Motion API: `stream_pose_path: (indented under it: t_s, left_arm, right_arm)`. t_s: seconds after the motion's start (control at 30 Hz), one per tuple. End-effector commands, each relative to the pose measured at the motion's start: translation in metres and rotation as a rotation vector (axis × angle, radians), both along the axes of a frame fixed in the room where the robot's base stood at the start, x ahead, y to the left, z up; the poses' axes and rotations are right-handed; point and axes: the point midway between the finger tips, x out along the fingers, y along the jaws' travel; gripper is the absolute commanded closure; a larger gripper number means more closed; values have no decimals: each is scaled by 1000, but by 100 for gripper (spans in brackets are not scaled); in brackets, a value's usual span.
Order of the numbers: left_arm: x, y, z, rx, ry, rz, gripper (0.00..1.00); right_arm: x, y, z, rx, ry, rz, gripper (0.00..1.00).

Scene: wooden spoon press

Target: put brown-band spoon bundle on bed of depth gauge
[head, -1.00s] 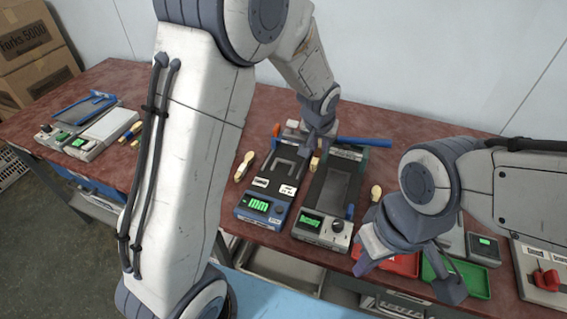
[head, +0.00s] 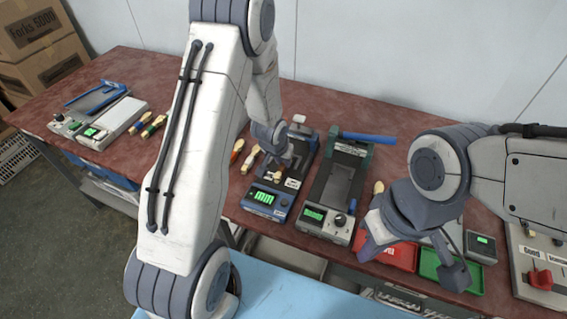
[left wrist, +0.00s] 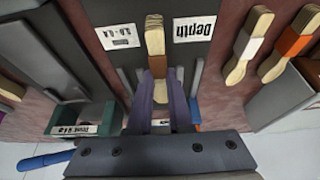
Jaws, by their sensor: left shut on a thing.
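The brown-band spoon bundle (left wrist: 155,40) is between my left gripper's purple fingers in the left wrist view. My left gripper (head: 282,172) is shut on it over the depth gauge (head: 264,203), the blue-fronted device with a green display. In the left wrist view, the bundle lies lengthwise between two grey upright guides, beside the "Depth" label (left wrist: 195,28). I cannot tell whether it touches the bed (left wrist: 110,15). My arm hides part of the gauge in the head view. My right gripper (head: 412,262) is open and empty above the red and green trays.
A second device (head: 325,222) stands right of the gauge, with a blue bar behind it. White-band (left wrist: 248,45) and orange-band (left wrist: 288,45) bundles lie beside the gauge. Red (head: 398,257) and green (head: 440,270) trays are at front right. Another device (head: 95,115) stands far left.

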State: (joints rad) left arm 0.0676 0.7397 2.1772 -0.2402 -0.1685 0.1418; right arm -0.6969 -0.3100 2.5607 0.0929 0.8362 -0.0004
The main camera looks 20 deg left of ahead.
Motion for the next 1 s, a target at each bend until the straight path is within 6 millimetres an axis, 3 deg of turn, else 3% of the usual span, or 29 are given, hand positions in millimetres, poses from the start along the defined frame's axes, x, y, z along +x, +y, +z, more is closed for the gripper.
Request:
stream_pose_path:
  t_s: [0.43,0.47,0.5,0.53,0.83,1.0]
  left_arm:
    - [0,0,-9,0,-1,0,100]
    - [1,0,-8,0,-1,0,74]
    - [1,0,-7,0,-1,0,59]
    - [0,0,-7,0,-1,0,51]
    - [0,0,-6,0,-1,0,51]
    - [-3,0,8,0,-3,1,51]
  right_arm:
    - [0,0,-4,1,-1,0,100]
    - [0,0,-3,1,-1,0,100]
    - [0,0,-2,1,-1,0,100]
    - [0,0,-2,1,-1,0,100]
    - [0,0,-2,1,-1,0,100]
    - [0,0,2,1,-1,0,100]
